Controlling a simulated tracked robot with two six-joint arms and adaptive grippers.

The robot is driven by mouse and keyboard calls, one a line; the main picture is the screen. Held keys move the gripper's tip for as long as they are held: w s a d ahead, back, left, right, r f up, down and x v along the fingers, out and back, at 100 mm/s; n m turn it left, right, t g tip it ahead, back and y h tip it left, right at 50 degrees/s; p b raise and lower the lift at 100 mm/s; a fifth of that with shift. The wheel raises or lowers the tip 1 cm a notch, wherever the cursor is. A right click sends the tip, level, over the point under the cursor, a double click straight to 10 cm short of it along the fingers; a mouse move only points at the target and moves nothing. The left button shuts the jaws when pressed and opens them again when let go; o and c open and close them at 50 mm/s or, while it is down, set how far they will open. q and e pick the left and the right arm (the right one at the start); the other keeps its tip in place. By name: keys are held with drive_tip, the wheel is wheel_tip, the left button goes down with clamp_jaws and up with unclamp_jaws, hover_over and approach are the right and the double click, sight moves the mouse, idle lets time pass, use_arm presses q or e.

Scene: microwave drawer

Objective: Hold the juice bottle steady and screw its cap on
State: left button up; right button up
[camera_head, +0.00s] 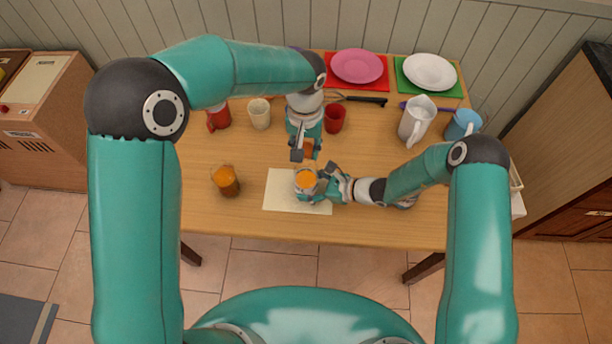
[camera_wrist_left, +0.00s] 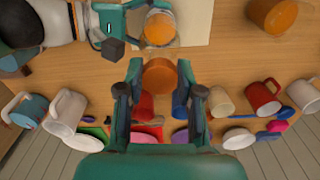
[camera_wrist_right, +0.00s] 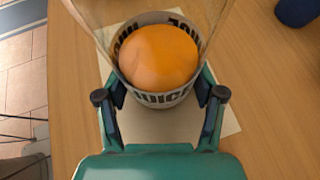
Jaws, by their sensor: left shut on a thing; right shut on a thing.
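The juice bottle (camera_head: 306,184) is clear, with orange juice inside and a lettered label (camera_wrist_right: 160,99). It stands on a pale mat (camera_head: 283,190), its top uncapped. My right gripper (camera_head: 330,187) is shut around its side from the right; the bottle sits between the fingers in the right wrist view. My left gripper (camera_head: 306,152) is shut on the orange cap (camera_wrist_left: 158,76). It holds the cap behind the bottle, apart from it. The bottle also shows in the left wrist view (camera_wrist_left: 159,29), beyond the cap.
An amber jar (camera_head: 226,182) stands left of the mat. Red mugs (camera_head: 218,116), cups, a white pitcher (camera_head: 415,121) and a blue mug (camera_head: 462,124) stand farther back. A pink plate (camera_head: 357,66) and white plate (camera_head: 430,71) lie behind. The table's front left is clear.

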sight(306, 175)
use_arm(q)
drive_tip(key=shift+f, duration=1.15)
idle(3.8)
use_arm(e)
drive_tip(key=o, duration=0.3)
drive_tip(key=c, duration=1.1)
use_arm(q)
drive_tip(key=o, duration=0.8)
drive_tip(key=shift+c, duration=0.2)
use_arm(e)
drive_tip(key=shift+c, duration=0.2)
